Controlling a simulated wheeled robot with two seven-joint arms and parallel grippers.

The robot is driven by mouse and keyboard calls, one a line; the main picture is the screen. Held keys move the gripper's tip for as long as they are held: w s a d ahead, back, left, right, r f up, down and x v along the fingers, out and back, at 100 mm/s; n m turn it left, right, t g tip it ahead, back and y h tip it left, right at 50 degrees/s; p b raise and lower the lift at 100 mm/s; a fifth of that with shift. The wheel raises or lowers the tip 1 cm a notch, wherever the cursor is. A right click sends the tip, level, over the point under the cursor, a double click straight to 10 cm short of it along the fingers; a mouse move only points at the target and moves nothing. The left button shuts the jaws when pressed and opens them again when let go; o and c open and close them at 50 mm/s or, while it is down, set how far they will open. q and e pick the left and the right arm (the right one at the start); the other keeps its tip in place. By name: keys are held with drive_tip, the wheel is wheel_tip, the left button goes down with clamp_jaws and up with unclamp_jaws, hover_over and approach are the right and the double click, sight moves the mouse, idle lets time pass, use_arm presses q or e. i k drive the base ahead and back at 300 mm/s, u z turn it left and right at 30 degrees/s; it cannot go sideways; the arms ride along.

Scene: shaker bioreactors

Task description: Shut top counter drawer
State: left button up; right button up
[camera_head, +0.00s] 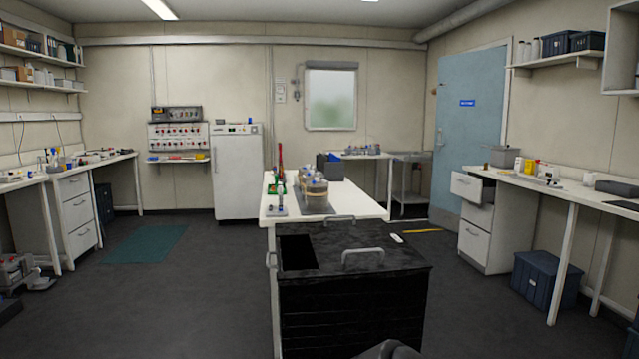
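The top drawer (467,187) is under the right-hand counter (560,190), on the far end nearest the blue door. It stands pulled out toward the left, with its pale front and handle apart from the cabinet (508,230). The drawer front below it (474,243) sits flush with the cabinet. What lies inside the open drawer cannot be made out. Neither of my grippers shows in the view.
A white table (352,203) with lab items stands in the middle, behind a black box with grey handles (350,300). A dark blue bin (545,280) stands under the right-hand counter. Dark floor (455,300) lies open between the box and the drawer cabinet.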

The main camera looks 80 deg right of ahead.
sight(478, 190)
drive_tip(key=z, duration=3.75)
drive_tip(key=k, duration=0.4)
drive_tip(key=z, duration=0.7)
drive_tip(key=i, duration=0.95)
drive_tip(key=u, duration=0.75)
drive_tip(key=i, duration=3.3)
drive_tip(key=u, duration=0.35)
drive_tip(key=i, duration=2.85)
drive_tip(key=z, duration=0.15)
